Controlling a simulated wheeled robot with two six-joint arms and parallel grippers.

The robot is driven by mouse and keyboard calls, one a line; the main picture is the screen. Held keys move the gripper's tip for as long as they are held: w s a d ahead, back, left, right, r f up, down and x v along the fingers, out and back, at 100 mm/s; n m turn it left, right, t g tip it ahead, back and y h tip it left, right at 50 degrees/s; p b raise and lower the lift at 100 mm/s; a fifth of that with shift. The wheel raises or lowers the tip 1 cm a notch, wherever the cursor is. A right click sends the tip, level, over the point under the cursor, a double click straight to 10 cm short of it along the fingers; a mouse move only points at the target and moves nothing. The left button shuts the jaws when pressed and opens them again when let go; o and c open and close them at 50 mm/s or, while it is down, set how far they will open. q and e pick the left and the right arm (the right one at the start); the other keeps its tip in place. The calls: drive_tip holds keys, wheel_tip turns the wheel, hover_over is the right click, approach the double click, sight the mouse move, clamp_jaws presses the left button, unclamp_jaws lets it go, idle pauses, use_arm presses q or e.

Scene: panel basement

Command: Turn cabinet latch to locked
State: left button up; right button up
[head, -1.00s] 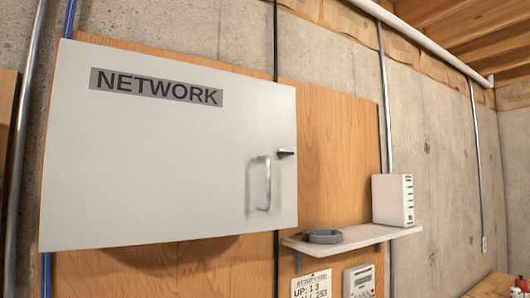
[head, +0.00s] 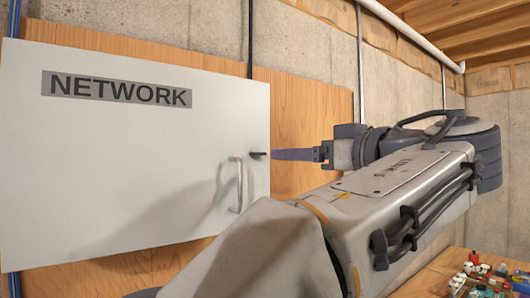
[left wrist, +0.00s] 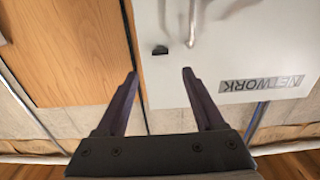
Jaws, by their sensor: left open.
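The cabinet (head: 100,160) is a pale grey box with a closed door marked NETWORK, on a wooden board. Its small dark latch (head: 257,154) sits near the door's right edge, above and right of the silver pull handle (head: 238,185), and points roughly sideways. My left gripper (head: 276,154) is open and empty, just right of the latch at about its height. In the left wrist view, which is upside down, the latch (left wrist: 159,50) appears ahead of and between the two fingertips (left wrist: 160,74), apart from them. My right gripper is not in view.
The wooden backboard (head: 320,100) shows beyond the door's right edge. A metal conduit (head: 361,70) runs up the concrete wall. Several small coloured items (head: 485,275) stand on a wooden surface at the lower right. My left arm hides the shelf area.

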sight(261, 154)
use_arm(q)
drive_tip(key=p+x, duration=0.3)
drive_tip(key=x, duration=0.5)
drive_tip(key=shift+w+a+r, duration=0.15)
drive_tip(key=shift+w+a, duration=0.1)
drive_tip(key=shift+a, duration=0.05)
drive_tip(key=shift+w+a, duration=0.3)
drive_tip(key=shift+w, duration=0.15)
drive_tip(key=shift+f, duration=0.2)
clamp_jaws()
